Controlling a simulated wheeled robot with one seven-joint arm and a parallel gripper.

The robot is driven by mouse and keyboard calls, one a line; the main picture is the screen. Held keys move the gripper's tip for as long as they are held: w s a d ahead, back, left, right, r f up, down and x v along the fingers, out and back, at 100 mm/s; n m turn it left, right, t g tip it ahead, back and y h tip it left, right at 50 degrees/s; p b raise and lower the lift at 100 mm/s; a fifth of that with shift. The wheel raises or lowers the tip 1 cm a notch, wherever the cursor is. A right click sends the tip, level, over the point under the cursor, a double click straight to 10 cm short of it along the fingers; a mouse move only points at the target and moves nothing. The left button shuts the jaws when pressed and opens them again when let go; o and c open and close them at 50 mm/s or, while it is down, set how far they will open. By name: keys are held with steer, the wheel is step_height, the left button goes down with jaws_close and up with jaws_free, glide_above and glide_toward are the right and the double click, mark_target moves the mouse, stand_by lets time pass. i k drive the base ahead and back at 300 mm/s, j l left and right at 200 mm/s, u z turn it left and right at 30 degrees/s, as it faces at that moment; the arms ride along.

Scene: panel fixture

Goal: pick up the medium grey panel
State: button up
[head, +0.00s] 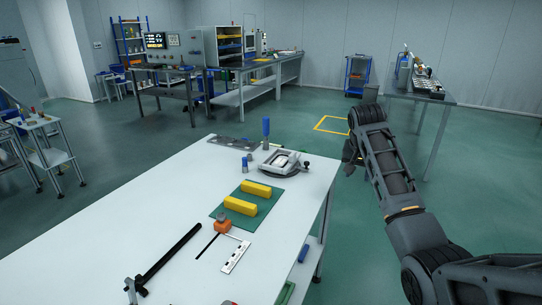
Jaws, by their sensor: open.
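No piece stands out clearly as the medium grey panel. A flat dark grey strip (232,143) lies at the far end of the white table, and it may be a panel. A light grey fixture (285,163) with a dark knob sits near the far right corner of the table. My gripper (349,157) is open, just off the table's right edge and to the right of the fixture. It is small and dark, partly hidden by my arm, and I see nothing held in it.
Benches stand behind.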

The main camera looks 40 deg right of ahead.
mark_target(280, 160)
steer(key=i, duration=0.95)
